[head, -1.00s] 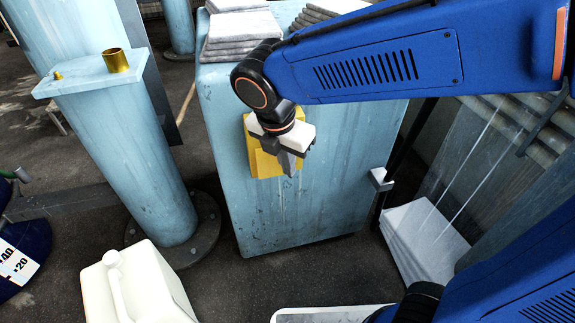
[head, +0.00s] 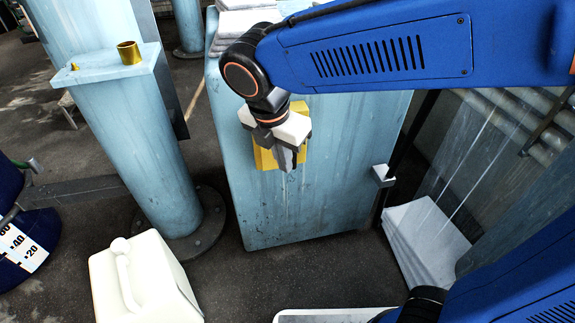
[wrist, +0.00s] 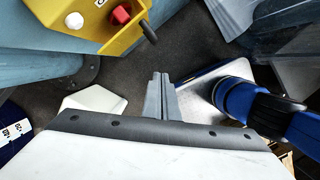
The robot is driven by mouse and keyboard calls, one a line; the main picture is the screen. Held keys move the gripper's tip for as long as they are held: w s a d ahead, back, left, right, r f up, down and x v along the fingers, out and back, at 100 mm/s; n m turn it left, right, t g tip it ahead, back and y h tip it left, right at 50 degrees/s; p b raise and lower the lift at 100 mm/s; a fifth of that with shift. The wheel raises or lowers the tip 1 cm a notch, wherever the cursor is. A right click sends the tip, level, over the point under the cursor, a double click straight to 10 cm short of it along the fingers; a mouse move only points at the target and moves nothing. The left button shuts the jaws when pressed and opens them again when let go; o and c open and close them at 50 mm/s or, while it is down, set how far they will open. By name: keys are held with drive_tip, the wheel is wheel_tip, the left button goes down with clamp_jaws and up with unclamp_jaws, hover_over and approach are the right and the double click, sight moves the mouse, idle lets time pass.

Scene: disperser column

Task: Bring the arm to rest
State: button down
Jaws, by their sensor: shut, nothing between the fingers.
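My gripper (head: 290,158) hangs from the blue arm in front of the light blue cabinet (head: 290,215) in the head view. Its fingers are shut together and hold nothing; the closed fingers also show in the wrist view (wrist: 160,97). Behind it in the head view is a yellow control box (head: 263,160), mostly hidden by my gripper. In the wrist view the yellow box (wrist: 95,22) is at the upper left, with a white button (wrist: 75,20), a red button (wrist: 121,14) and a dark lever (wrist: 148,32). The fingers are apart from the box in that view.
A light blue pillar (head: 140,150) with a brass fitting (head: 129,53) stands at left. A cream jerrycan (head: 145,280) is on the floor at lower left, near a dark blue drum (head: 22,240). White sacks (head: 425,240) lie at right. Dark floor between is open.

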drive_tip(key=d+v, duration=0.1)
drive_tip(key=v, duration=0.6)
drive_tip(key=shift+a, duration=0.25)
drive_tip(key=d+f+m+y, duration=0.1)
drive_tip(key=d+f+m, duration=0.2)
drive_tip(key=d+m, duration=1.25)
drive_tip(key=s+d+f+m+t, duration=0.1)
drive_tip(key=s+d+f+m, duration=0.2)
drive_tip(key=d+m, duration=0.4)
drive_tip(key=s+d+f+m+t, duration=0.1)
drive_tip(key=s+d+f+m, duration=0.2)
drive_tip(key=d+m, duration=0.3)
drive_tip(key=shift+s+d+m+y, duration=0.35)
drive_tip(key=shift+s+d, duration=0.15)
drive_tip(key=shift+d, duration=0.4)
